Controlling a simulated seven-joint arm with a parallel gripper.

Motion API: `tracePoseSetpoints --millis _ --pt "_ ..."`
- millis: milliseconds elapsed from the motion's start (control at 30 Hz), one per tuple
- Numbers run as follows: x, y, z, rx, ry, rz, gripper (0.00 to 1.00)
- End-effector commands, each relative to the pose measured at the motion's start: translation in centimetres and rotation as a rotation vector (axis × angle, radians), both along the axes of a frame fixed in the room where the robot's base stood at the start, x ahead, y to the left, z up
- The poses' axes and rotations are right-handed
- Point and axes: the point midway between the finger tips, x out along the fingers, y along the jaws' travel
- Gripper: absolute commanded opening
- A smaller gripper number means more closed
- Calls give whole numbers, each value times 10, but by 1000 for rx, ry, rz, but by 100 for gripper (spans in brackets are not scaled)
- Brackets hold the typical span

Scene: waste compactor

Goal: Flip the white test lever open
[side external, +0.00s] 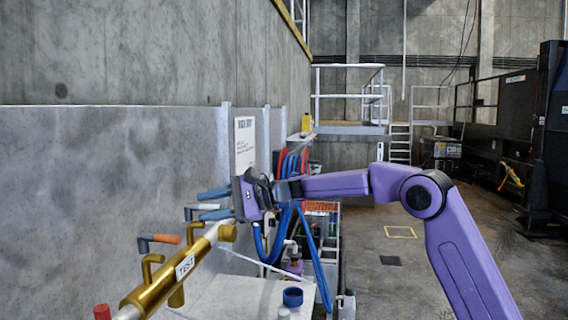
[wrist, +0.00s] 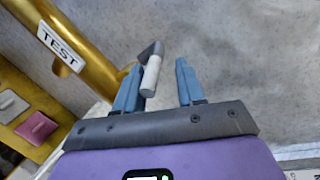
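The white test lever (side external: 206,207) has a short white handle on a dark grey bracket. It sticks out from the grey wall by the gold pipe (side external: 150,291) marked TEST. In the wrist view the white lever (wrist: 151,75) lies between the two blue fingers of my gripper (wrist: 158,68), close to the left finger. A clear gap separates it from the right finger. Whether the left finger touches it, I cannot tell. My gripper (side external: 204,205) is open, its fingers pointing at the wall above and below the handle in the side view.
An orange-handled lever (side external: 166,239) is on the wall nearer the side camera. Red and blue hoses (side external: 292,165) hang behind my gripper. A blue cup (side external: 292,297) stands on the white surface below. In the wrist view a pink block (wrist: 36,127) lies at the left.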

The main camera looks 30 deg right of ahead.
Motion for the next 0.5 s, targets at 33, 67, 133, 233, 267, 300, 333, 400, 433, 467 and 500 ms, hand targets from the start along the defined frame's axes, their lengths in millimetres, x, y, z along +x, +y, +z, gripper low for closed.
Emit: tracePoseSetpoints --millis 33,67,133,233,267,300,333,400,433,467,500 --pt "3 -2 -1 0 1 24 40" --pt "4 -2 -2 -1 1 42 40" --pt "6 -2 -1 0 0 78 40" --pt "8 -3 0 0 -2 127 40" --pt "9 -3 0 1 -2 141 40" --pt "9 -3 0 0 -2 158 40" --pt "10 -3 1 0 -3 169 40" --pt "11 -3 1 1 -3 194 40" --pt "11 -3 1 2 -3 202 40" --pt "11 -3 2 2 -4 211 40" --pt "12 -4 1 2 -4 221 40"
